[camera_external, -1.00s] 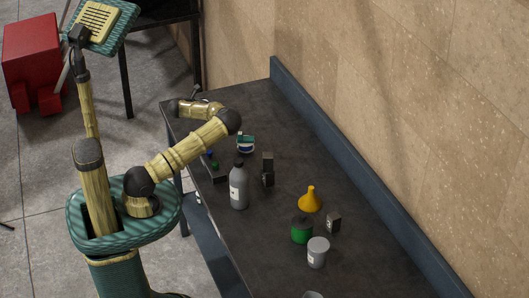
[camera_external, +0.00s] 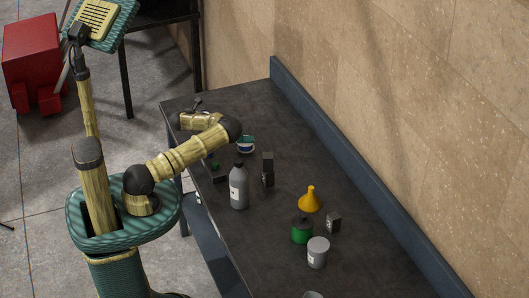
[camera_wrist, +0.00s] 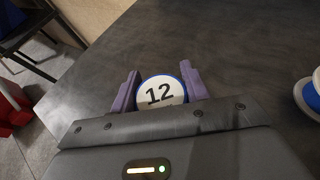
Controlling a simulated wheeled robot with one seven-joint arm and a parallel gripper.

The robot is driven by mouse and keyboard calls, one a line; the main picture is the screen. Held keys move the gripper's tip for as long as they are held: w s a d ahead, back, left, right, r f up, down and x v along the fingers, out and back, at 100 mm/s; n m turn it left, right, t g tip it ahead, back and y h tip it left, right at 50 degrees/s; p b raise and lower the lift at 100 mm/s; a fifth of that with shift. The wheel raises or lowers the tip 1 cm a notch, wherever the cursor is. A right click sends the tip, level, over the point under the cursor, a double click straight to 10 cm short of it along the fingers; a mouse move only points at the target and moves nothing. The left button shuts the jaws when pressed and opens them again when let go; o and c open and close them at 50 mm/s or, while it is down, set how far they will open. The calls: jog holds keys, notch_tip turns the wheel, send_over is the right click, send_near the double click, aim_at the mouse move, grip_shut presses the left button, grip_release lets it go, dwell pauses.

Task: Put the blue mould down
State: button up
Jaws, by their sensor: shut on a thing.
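The blue mould (camera_wrist: 161,91) shows in the wrist view as a round piece with a blue rim and a white face marked "12". It sits between the two purple fingers of my gripper (camera_wrist: 159,77), which is shut on it. Its underside is hidden, and I cannot tell whether it touches the dark bench top (camera_wrist: 225,40). In the external view my wrist is over the far left end of the bench (camera_external: 345,200); the fingers and mould cannot be made out there.
A grey bottle (camera_external: 239,190), dark blocks (camera_external: 267,162), a yellow funnel (camera_external: 311,201), a green can (camera_external: 302,232) and a grey cup (camera_external: 318,254) stand nearer. The far bench end looks clear.

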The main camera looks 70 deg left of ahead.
jog(key=shift+f, duration=1.8)
jog(key=shift+f, duration=0.2)
jog(key=o, duration=1.1)
jog(key=shift+r, duration=0.15)
jog(key=b+v, duration=0.1)
jog(key=v, duration=1.1)
